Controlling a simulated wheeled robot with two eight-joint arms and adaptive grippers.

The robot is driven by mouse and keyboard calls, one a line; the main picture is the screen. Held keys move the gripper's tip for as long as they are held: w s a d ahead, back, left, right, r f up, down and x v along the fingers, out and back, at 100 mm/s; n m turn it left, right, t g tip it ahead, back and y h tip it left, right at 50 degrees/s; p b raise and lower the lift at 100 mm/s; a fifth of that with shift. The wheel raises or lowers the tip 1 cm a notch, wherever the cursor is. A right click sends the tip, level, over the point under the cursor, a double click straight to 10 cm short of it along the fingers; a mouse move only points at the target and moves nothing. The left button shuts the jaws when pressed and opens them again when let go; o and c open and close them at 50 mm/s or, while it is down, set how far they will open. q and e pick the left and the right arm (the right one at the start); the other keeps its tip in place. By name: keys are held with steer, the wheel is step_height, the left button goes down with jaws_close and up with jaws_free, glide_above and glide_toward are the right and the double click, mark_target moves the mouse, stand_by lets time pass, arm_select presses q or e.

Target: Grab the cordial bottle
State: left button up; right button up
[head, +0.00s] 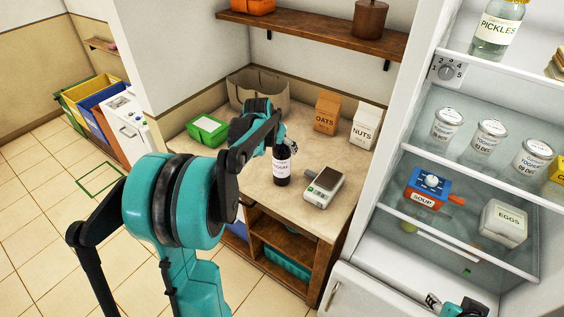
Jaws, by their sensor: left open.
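My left gripper (283,143) is open at the top of the bottle. Its fingers are small here and partly overlap the bottle's neck, so I cannot tell whether they touch it. The bottle's top is hidden by the gripper. My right gripper (452,304) shows only in part at the bottom right, in front of the fridge; its finger opening is unclear.
An oats box (327,112) and a nuts box (365,127) stand behind. A green box (207,130) and a fabric basket (258,90) are further left. The open fridge (400,196) bounds the right side.

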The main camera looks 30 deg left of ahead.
arm_select(q)
steer(key=b+x, duration=0.1)
steer(key=x, duration=0.3)
steer(key=shift+w+f+b, duration=0.15)
steer(key=shift+f+b, duration=0.15)
steer(key=shift+f, duration=0.05)
steer(key=shift+d+r, duration=0.1)
steer(key=shift+r, duration=0.05)
steer(key=shift+c, duration=1.2)
jaws_close()
steer(key=shift+r, duration=0.1)
